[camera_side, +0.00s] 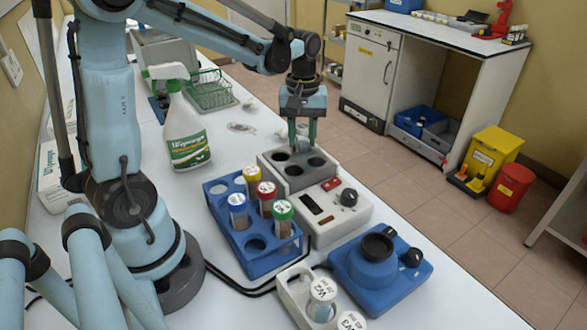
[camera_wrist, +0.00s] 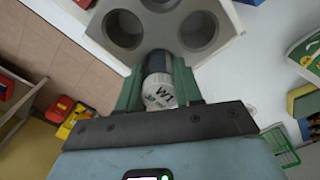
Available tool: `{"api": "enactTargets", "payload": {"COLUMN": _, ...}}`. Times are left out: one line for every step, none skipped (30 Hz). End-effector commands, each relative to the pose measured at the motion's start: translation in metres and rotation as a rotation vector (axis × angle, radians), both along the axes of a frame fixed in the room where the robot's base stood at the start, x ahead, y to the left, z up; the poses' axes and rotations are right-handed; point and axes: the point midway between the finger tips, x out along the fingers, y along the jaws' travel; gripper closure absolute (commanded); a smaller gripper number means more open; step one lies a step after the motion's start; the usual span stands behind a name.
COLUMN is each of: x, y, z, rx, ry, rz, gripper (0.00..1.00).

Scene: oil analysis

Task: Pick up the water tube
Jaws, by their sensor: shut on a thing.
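My gripper (camera_side: 302,141) is over the far end of the grey block with round wells (camera_side: 293,178), its green fingers pointing down. In the wrist view my gripper (camera_wrist: 158,76) is shut on a water tube (camera_wrist: 160,95), whose white cap reads "W1". The tube is upright at the block's far well; how deep it sits is hidden by the fingers. Three other wells look empty. Two more white-capped tubes, W2 (camera_side: 323,292) and W3 (camera_side: 351,322), stand in a white rack (camera_side: 295,287) at the front.
A white control box (camera_side: 335,212) adjoins the block, with a blue device (camera_side: 382,275) in front. A spray bottle (camera_side: 185,130) and green wire basket (camera_side: 210,92) stand behind left.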

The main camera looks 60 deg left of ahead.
Motion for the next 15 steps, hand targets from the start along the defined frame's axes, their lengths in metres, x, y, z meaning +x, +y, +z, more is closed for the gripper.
{"api": "enactTargets", "payload": {"x": 0.000, "y": 0.000, "z": 0.000, "rx": 0.000, "ry": 0.000, "rz": 0.000, "gripper": 0.95}}
{"api": "enactTargets", "payload": {"x": 0.000, "y": 0.000, "z": 0.000, "rx": 0.000, "ry": 0.000, "rz": 0.000, "gripper": 0.95}}
{"api": "enactTargets", "payload": {"x": 0.000, "y": 0.000, "z": 0.000, "rx": 0.000, "ry": 0.000, "rz": 0.000, "gripper": 0.95}}
{"api": "enactTargets", "payload": {"x": 0.000, "y": 0.000, "z": 0.000, "rx": 0.000, "ry": 0.000, "rz": 0.000, "gripper": 0.95}}
{"api": "enactTargets", "payload": {"x": 0.000, "y": 0.000, "z": 0.000, "rx": 0.000, "ry": 0.000, "rz": 0.000, "gripper": 0.95}}
{"api": "enactTargets", "payload": {"x": 0.000, "y": 0.000, "z": 0.000, "rx": 0.000, "ry": 0.000, "rz": 0.000, "gripper": 0.95}}
{"api": "enactTargets", "payload": {"x": 0.000, "y": 0.000, "z": 0.001, "rx": 0.000, "ry": 0.000, "rz": 0.000, "gripper": 0.95}}
{"api": "enactTargets", "payload": {"x": 0.000, "y": 0.000, "z": 0.002, "rx": 0.000, "ry": 0.000, "rz": 0.000, "gripper": 0.95}}
{"api": "enactTargets", "payload": {"x": 0.000, "y": 0.000, "z": 0.003, "rx": 0.000, "ry": 0.000, "rz": 0.000, "gripper": 0.95}}
{"api": "enactTargets", "payload": {"x": 0.000, "y": 0.000, "z": 0.004, "rx": 0.000, "ry": 0.000, "rz": 0.000, "gripper": 0.95}}
{"api": "enactTargets", "payload": {"x": 0.000, "y": 0.000, "z": 0.006, "rx": 0.000, "ry": 0.000, "rz": 0.000, "gripper": 0.95}}
{"api": "enactTargets", "payload": {"x": 0.000, "y": 0.000, "z": 0.008, "rx": 0.000, "ry": 0.000, "rz": 0.000, "gripper": 0.95}}
{"api": "enactTargets", "payload": {"x": 0.000, "y": 0.000, "z": 0.011, "rx": 0.000, "ry": 0.000, "rz": 0.000, "gripper": 0.95}}
{"api": "enactTargets", "payload": {"x": 0.000, "y": 0.000, "z": 0.013, "rx": 0.000, "ry": 0.000, "rz": 0.000, "gripper": 0.95}}
{"api": "enactTargets", "payload": {"x": 0.000, "y": 0.000, "z": 0.017, "rx": 0.000, "ry": 0.000, "rz": 0.000, "gripper": 0.95}}
